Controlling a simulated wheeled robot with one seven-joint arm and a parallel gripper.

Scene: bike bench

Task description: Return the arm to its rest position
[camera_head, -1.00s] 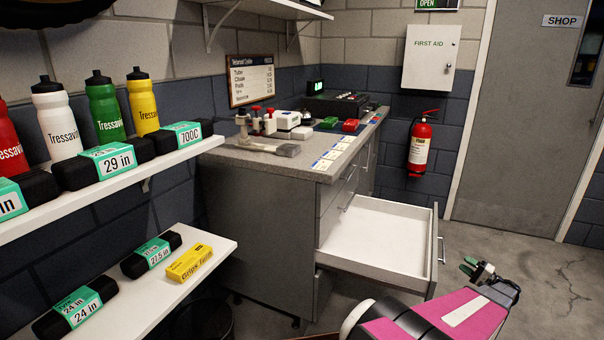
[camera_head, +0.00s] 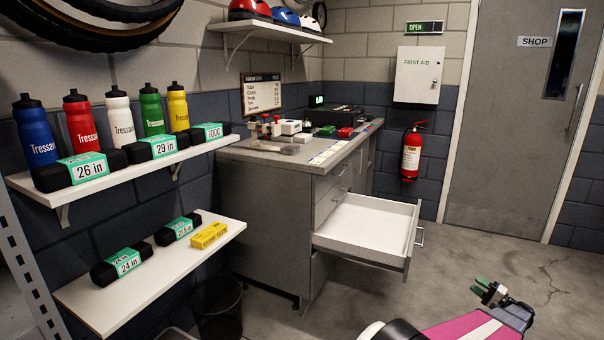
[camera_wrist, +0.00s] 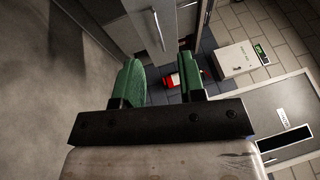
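My gripper (camera_head: 489,292) is at the lower right of the head view, at the end of my pink and white arm, over the floor to the front right of the open drawer. It touches nothing. In the wrist view its two green fingers (camera_wrist: 160,74) stand apart with nothing held between them. The arm is folded low at the bottom edge, and its lower part is cut off by the frame.
The grey cabinet (camera_head: 262,205) has its empty white drawer (camera_head: 365,222) pulled out. Wall shelves (camera_head: 120,176) with bottles and boxes stand at left, a black bin (camera_head: 218,312) below. A fire extinguisher (camera_head: 411,155) hangs by the door (camera_head: 500,130). The right floor is clear.

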